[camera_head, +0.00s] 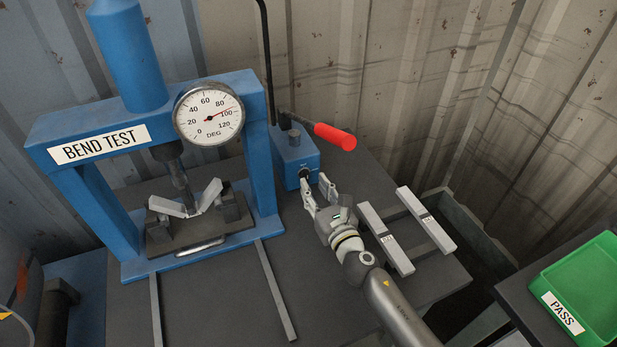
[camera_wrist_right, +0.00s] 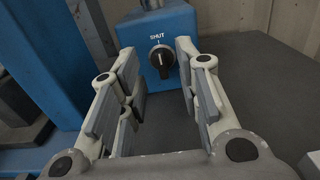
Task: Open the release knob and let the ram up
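The release knob (camera_wrist_right: 161,59) is a black round knob on the front of the blue pump block (camera_head: 296,155), under the word SHUT in the right wrist view. My right gripper (camera_head: 318,190) is open and empty, its fingers pointing at the knob with a gap to it. In the wrist view the knob shows between the fingertips (camera_wrist_right: 155,62). The ram (camera_head: 176,172) of the blue bend test press (camera_head: 50,128) is down on a bent metal strip (camera_head: 206,197), which stands in a V. The dial gauge (camera_head: 209,114) needle points near 100. My left gripper is not in view.
A pump lever with a red grip (camera_head: 335,137) sticks out above and right of the block. Two labelled flat bars (camera_head: 386,238) lie right of my right arm. A green PASS bin (camera_head: 585,285) stands at the far right.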

